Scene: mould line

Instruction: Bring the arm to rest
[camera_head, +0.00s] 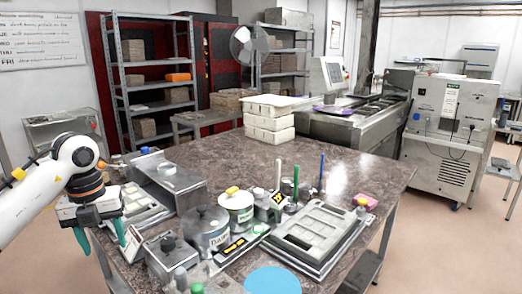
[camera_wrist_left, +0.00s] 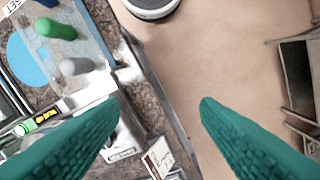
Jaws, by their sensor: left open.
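My left arm (camera_head: 40,190) comes in from the left in the head view, white with an orange-brown ring at the wrist. My left gripper (camera_head: 100,236) points down at the near left edge of the table, with its two teal fingers apart. In the left wrist view the gripper (camera_wrist_left: 158,103) is open and nothing is between the fingers. The table's edge and the floor lie beneath it. My right arm and right gripper are not in view.
The brown stone-look table (camera_head: 330,165) is crowded near my left gripper: a grey metal box (camera_head: 165,252), a labelled pot (camera_head: 207,232), a white tub (camera_head: 236,210) and a mould tray (camera_head: 315,238). A blue disc (camera_head: 272,280) lies in front.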

